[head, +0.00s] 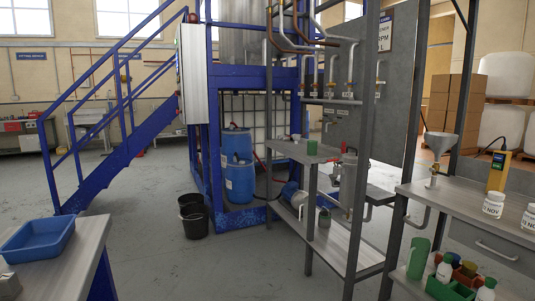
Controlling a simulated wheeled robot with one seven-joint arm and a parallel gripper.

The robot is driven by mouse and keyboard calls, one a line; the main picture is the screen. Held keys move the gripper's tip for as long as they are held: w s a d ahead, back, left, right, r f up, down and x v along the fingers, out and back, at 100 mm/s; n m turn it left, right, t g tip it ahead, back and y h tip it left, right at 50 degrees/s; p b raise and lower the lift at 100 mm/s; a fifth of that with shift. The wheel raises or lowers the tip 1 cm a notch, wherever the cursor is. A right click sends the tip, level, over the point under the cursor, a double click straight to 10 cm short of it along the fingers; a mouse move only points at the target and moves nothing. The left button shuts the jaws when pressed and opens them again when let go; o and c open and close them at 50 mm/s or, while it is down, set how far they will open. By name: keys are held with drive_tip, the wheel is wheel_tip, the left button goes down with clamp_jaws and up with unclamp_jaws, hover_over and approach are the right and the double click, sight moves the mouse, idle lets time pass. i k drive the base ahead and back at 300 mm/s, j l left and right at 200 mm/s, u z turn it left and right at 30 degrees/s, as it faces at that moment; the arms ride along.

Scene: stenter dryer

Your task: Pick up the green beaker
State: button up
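A taller green cylinder (418,258) stands slightly tilted at the lower right, beside the bottles. My gripper is not in view, and nothing is seen being held.
A grey rack shelf (345,246) has upright posts and pipes around it. A right bench (468,204) holds a funnel, a yellow device and white jars. A blue tray (38,238) lies on the left table. Black buckets (194,219) stand on open floor.

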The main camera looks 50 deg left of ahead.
sight(312, 145)
drive_tip(key=i+u, duration=0.1)
drive_tip(key=u, duration=0.35)
drive_tip(key=i+j+u, duration=0.1)
drive_tip(key=u, duration=0.3)
drive_tip(key=i+u, duration=0.1)
drive_tip(key=u, duration=0.35)
drive_tip(key=i+u, duration=0.1)
drive_tip(key=u, duration=0.35)
